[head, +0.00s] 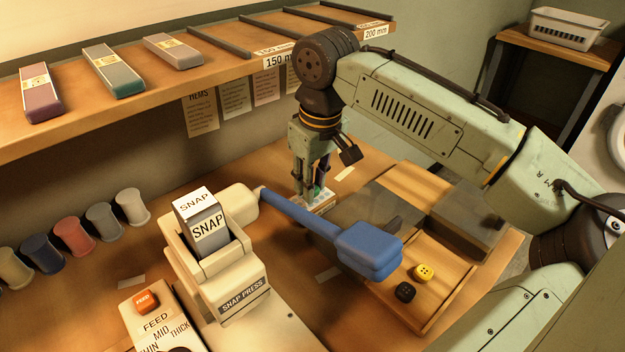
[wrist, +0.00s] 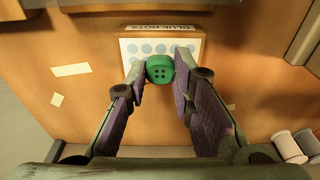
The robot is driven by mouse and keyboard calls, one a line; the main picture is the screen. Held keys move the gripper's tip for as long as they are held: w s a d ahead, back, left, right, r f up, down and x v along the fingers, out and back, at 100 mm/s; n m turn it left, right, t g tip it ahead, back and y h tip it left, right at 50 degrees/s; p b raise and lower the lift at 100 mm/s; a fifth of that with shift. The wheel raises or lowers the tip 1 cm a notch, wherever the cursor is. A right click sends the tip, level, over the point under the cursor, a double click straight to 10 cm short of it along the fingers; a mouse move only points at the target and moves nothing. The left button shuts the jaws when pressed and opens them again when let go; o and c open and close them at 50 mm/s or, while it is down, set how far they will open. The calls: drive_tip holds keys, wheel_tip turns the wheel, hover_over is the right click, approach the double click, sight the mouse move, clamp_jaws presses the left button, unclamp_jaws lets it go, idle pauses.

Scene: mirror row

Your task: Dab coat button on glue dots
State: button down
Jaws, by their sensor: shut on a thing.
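A green four-hole coat button (wrist: 159,69) is pinched between the fingertips of my gripper (wrist: 160,78) in the wrist view. The glue dots card (wrist: 196,46), white with rows of pale blue dots and a label along its far edge, lies just past the button. The button overlaps the card's near edge in that view and hides part of it. In the head view my gripper (head: 313,190) points down at the card (head: 322,205), low over it. I cannot tell whether the button touches the dots.
The snap press (head: 222,265) with its blue lever (head: 310,220) stands in front of my gripper. A wooden tray (head: 437,318) at right holds a yellow button (head: 424,272) and a black button (head: 405,292). Thread spools (head: 73,238) line the left. A shelf (head: 150,105) runs behind.

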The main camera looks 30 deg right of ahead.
drive_tip(key=shift+f, duration=0.65)
idle(1.9)
wheel_tip(320, 180, up, 7)
drive_tip(key=p, duration=0.7)
drive_tip(key=shift+r, duration=0.1)
idle(0.9)
